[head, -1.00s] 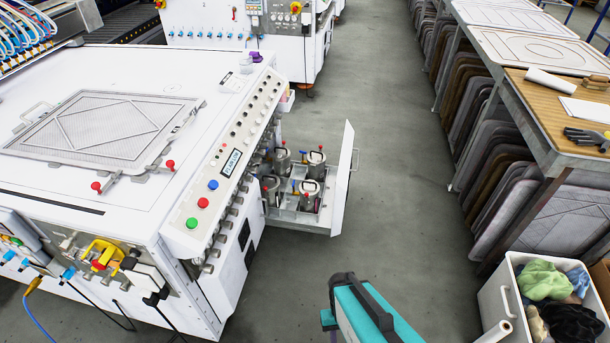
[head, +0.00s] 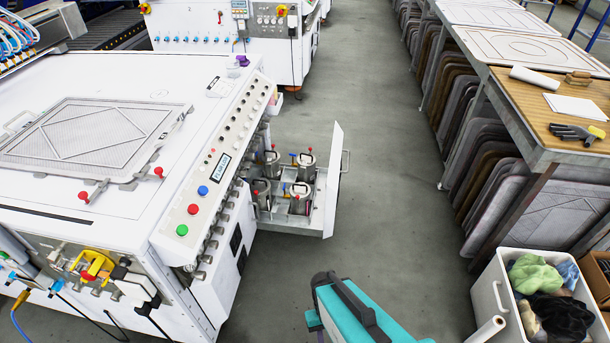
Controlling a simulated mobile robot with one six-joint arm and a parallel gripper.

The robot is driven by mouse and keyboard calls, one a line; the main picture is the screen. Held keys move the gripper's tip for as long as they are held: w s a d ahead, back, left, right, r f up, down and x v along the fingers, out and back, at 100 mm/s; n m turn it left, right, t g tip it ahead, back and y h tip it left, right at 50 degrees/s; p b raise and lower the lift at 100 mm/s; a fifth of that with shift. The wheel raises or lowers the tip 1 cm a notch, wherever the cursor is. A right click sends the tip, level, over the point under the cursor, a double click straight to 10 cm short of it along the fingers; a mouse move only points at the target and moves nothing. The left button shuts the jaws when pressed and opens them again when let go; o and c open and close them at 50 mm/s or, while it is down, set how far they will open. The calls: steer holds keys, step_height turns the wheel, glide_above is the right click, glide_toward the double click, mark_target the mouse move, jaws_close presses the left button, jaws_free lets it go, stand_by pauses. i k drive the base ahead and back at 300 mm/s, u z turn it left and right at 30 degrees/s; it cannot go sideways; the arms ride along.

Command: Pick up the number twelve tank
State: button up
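Several small metal tanks stand in an open pull-out drawer (head: 333,190) on the side of the white machine. One tank (head: 301,199) is at the front right, one (head: 261,194) at the front left, one (head: 307,166) at the back right and one (head: 271,163) at the back left. They have red, blue or yellow fittings. No numbers are readable, so I cannot tell which is number twelve. My teal arm (head: 362,315) shows at the bottom, well in front of the drawer. My gripper is not in view.
The white machine (head: 100,190) with a control panel fills the left. A wooden-topped table (head: 545,120) with racked panels below lines the right. A white bin of rags (head: 490,290) stands at the lower right. The grey floor aisle (head: 385,190) between is clear.

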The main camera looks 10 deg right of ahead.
mark_target(306, 174)
steer(key=i, duration=0.95)
